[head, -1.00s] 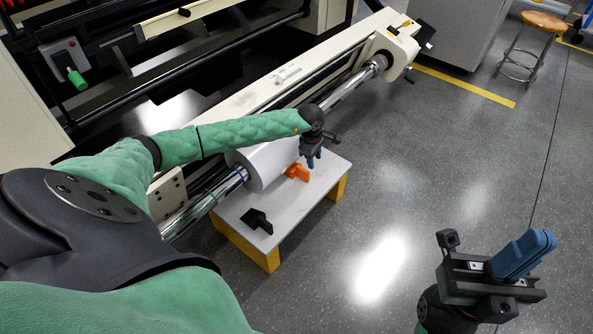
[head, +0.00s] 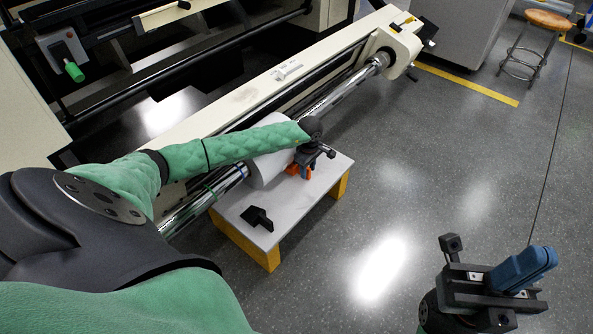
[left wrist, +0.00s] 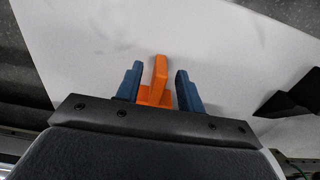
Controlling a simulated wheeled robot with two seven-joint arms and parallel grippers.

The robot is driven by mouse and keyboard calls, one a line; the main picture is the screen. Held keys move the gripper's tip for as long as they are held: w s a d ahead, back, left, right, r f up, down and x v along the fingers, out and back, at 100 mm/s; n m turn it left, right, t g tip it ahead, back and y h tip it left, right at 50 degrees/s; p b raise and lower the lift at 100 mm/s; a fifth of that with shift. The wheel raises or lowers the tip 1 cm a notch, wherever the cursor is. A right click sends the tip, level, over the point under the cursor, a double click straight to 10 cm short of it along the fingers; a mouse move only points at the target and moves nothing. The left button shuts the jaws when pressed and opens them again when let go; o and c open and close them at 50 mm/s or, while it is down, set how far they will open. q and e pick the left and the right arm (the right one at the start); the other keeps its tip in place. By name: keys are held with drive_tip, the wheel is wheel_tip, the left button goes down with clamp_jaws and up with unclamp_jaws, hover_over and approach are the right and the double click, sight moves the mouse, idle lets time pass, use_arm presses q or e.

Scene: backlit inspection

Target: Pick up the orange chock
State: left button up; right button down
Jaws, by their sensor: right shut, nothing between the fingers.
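The orange chock (head: 292,170) sits on the white-topped low table (head: 232,205), beside the white roll (head: 266,168). In the head view my left gripper (head: 306,172) is lowered over it and hides part of it. In the left wrist view the orange chock (left wrist: 156,82) stands between the two blue fingers of my left gripper (left wrist: 157,88). The fingers are open, with a gap on each side of the chock's upright part. My right gripper (head: 522,270) is at the lower right over the floor, blue fingers together and empty.
A black chock (head: 257,218) lies on the table's near left part; a black object (left wrist: 287,104) also shows at the right of the left wrist view. A metal shaft (head: 330,98) runs through the roll along the cream machine.

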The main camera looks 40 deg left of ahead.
use_arm(q)
drive_tip(key=shift+f, duration=0.4)
clamp_jaws()
drive_tip(key=shift+r, duration=0.1)
